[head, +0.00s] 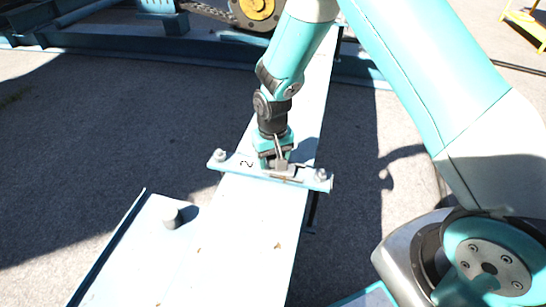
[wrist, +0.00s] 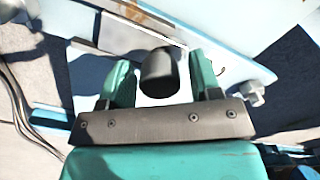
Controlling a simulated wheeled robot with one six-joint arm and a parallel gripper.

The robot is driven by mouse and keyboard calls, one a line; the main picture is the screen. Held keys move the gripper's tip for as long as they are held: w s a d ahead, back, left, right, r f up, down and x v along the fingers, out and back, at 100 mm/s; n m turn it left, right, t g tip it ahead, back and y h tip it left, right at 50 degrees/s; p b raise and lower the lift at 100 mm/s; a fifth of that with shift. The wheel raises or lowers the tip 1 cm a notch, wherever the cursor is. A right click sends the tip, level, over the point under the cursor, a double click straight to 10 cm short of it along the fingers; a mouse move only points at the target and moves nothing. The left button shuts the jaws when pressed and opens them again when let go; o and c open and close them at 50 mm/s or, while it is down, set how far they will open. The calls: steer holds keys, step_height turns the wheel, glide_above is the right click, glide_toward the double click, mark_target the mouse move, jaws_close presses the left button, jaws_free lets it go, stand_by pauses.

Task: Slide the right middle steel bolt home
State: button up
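My gripper (head: 275,162) is low over a pale blue cross plate (head: 230,164) marked "2". The plate lies across a long white beam (head: 250,225). A grey steel piece (head: 280,170), which looks like the bolt, shows right at my fingertips; my gripper partly hides it. In the wrist view my gripper's two teal fingers (wrist: 160,75) stand apart. A dark round knob or post (wrist: 160,72) is between them, with a visible gap on each side. I cannot tell for certain that it is the bolt's handle. The plate (wrist: 228,68) runs behind the fingers.
Hex fasteners stand at the plate's left end (head: 220,155) and right end (head: 321,174). A pale panel (head: 140,255) with a short grey post (head: 172,216) is at lower left. Blue framework with a yellow hub (head: 258,7) is at the back. Open pavement (head: 90,140) lies to the left.

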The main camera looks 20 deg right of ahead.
mark_target(292, 170)
jaws_close()
steer(key=s+d, duration=0.1)
steer(key=s+d+p, duration=0.1)
steer(key=d, duration=0.1)
steer(key=s+d+p, duration=0.1)
steer(key=shift+d+r, duration=0.1)
steer(key=shift+d, duration=0.1)
steer(key=shift+s+a, duration=0.1)
steer(key=shift+o, duration=0.8)
jaws_free()
step_height(292, 170, up, 17)
steer(key=p, duration=0.4)
steer(key=shift+r, duration=0.15)
